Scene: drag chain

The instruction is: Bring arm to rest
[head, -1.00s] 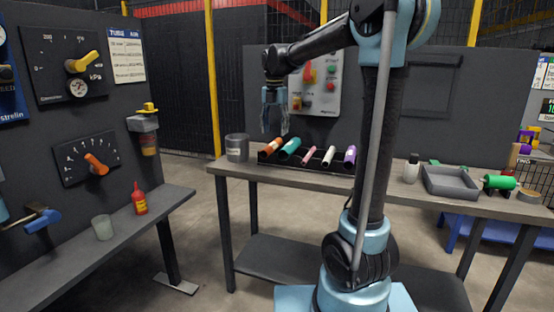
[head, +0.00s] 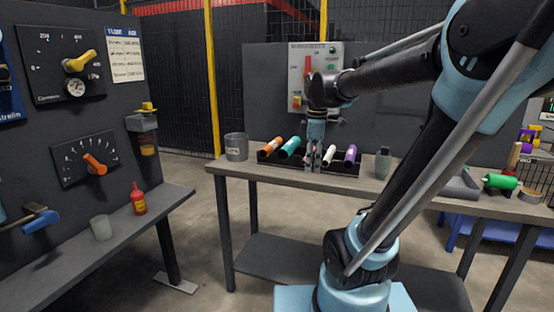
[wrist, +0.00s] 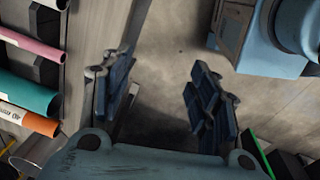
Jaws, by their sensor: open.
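My gripper (head: 315,160) hangs pointing down in the head view, in front of the middle of the tube rack. It looks empty. In the wrist view its two blue fingers stand wide apart with bare floor showing between them (wrist: 160,85). My arm reaches from the base on the right, bent at the elbow, across the right of the workbench (head: 240,172). In the head view my gripper covers the pink tube, which shows at the left of the wrist view (wrist: 30,45).
The black rack (head: 345,169) holds orange (head: 271,147), teal (head: 290,148), white (head: 329,156) and purple (head: 350,156) tubes. A grey can (head: 236,147) stands left of it, a grey-green bottle (head: 383,163) right.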

